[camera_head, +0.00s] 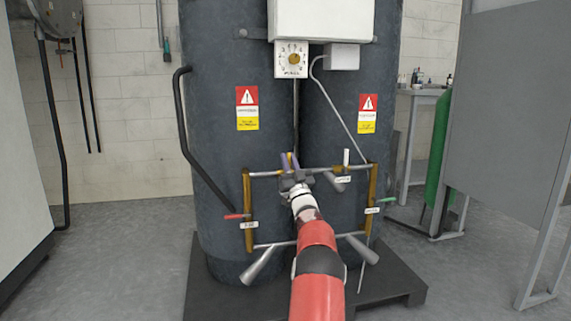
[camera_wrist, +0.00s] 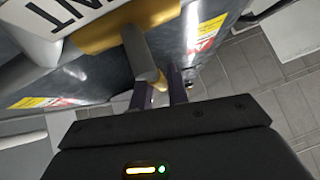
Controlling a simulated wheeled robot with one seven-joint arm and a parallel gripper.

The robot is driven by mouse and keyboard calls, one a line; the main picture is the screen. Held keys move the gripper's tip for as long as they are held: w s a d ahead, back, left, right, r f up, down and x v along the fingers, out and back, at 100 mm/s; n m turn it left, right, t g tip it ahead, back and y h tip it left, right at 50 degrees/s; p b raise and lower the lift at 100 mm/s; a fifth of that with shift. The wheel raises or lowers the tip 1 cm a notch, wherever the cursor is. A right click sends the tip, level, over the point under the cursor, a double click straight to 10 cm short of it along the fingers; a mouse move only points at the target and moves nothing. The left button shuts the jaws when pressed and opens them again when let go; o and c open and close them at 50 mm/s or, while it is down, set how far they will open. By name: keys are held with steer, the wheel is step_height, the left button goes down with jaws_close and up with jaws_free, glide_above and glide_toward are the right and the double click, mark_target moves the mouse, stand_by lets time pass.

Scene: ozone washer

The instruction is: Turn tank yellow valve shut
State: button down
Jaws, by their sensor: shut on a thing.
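The yellow valve handle (camera_head: 291,159) is on the upper horizontal pipe, at the front of the two dark tanks (camera_head: 228,180). Only a small yellow part shows between the purple fingers of my gripper (camera_head: 290,157). In the wrist view, the fingers of my gripper (camera_wrist: 160,84) stand on either side of a small yellow end, and a grey cylindrical pipe piece lies just beyond. My gripper is shut on the yellow handle. The handle's exact angle is largely hidden by the fingers and my wrist.
A red-handled valve (camera_head: 236,216) is at the pipe frame's left, a white-handled valve (camera_head: 346,157) to the right of my gripper, and a green-handled valve (camera_head: 387,200) at the far right. A grey panel (camera_head: 512,110) stands at the right. Grey floor is open at left.

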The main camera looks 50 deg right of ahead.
stand_by(0.3)
steer(key=c, duration=1.4)
jaws_free()
steer(key=shift+o, duration=0.2)
steer(key=v, duration=0.8)
steer(key=shift+b, duration=0.3)
steer(key=shift+w, duration=0.1)
